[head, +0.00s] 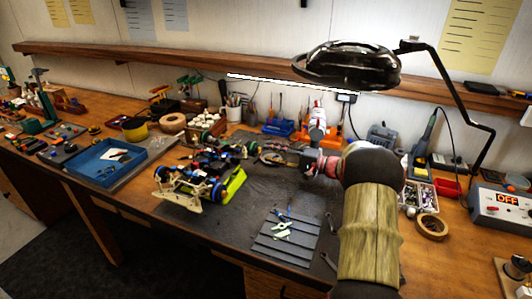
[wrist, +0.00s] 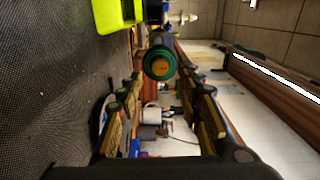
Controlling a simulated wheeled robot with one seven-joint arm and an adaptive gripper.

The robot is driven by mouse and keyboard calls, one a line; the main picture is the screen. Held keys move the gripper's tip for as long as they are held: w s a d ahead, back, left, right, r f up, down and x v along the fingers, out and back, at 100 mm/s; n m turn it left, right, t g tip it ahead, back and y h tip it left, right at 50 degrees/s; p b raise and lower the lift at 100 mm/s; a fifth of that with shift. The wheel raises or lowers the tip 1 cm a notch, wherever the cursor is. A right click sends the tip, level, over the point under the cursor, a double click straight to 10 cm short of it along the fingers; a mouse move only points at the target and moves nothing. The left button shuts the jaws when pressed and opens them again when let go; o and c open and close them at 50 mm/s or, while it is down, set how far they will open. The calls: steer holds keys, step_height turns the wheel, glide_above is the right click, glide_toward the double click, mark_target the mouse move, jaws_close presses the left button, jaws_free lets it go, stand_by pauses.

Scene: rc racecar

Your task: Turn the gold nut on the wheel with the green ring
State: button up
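The wheel with the green ring (wrist: 160,54) faces my wrist camera, with the gold nut (wrist: 160,68) at its centre. My gripper (wrist: 159,76) is open, one finger on each side of the view, with the wheel ahead between the fingertips. I see no contact with the nut. In the head view my gripper (head: 268,153) points left toward the car (head: 205,175), which sits on the dark bench mat. The nut is too small to make out in the head view.
A grey slatted tray (head: 284,238) with small tools lies in front of my arm. A blue tray (head: 105,167) stands to the left. A black lamp (head: 345,65) hangs above. Tool holders and a shelf (head: 200,62) line the back wall.

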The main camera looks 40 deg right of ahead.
steer(key=v, duration=0.9)
steer(key=s+a+r+n+g+p, duration=0.1)
steer(key=s+a+r+n+g, duration=0.15)
steer(key=a, duration=0.75)
steer(key=s+a+r+n+g+p, duration=0.15)
steer(key=a+g, duration=0.25)
steer(key=a, duration=0.6)
steer(key=s+a+r+n+g, duration=0.2)
steer(key=a+r+g, duration=0.15)
steer(key=a, duration=0.75)
steer(key=s+a+r+n+h+p, duration=0.1)
steer(key=s+a+n+h, duration=0.1)
steer(key=s, duration=0.8)
steer(key=s+a+r+n+h+p, duration=0.1)
steer(key=s+a+h, duration=0.4)
steer(key=s, duration=0.6)
steer(key=n+h+p, duration=0.1)
steer(key=n+h, duration=0.1)
steer(key=shift+a+n, duration=0.3)
